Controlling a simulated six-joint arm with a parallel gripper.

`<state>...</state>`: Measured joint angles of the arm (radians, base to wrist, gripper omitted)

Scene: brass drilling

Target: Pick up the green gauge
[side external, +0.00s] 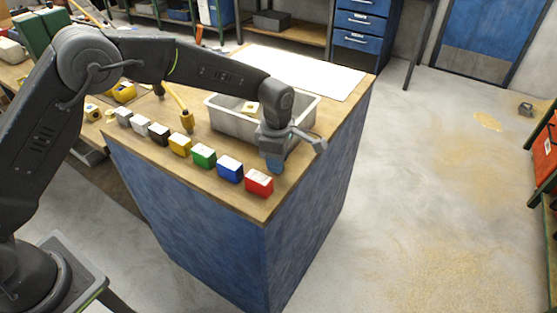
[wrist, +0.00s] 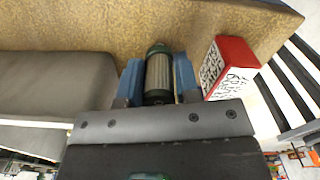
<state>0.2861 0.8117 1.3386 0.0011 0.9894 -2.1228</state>
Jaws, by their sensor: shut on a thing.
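The green gauge (wrist: 158,72) is a small cylinder with a ribbed grey body and dark green ends, seen in the wrist view. My gripper (wrist: 159,84) is shut on it, with a blue fingertip on each side of its body. In the side view my gripper (side external: 273,164) points down at the bench top near its right edge, behind the red block. The gauge cannot be made out there. Whether it touches the bench is unclear.
A red block (side external: 259,183) stands close to my gripper, and it also shows in the wrist view (wrist: 230,67). Blue (side external: 230,169), green (side external: 203,156) and several other blocks continue the row leftward. A grey tray (side external: 228,118) lies behind my gripper. The bench edge (side external: 312,165) is close on the right.

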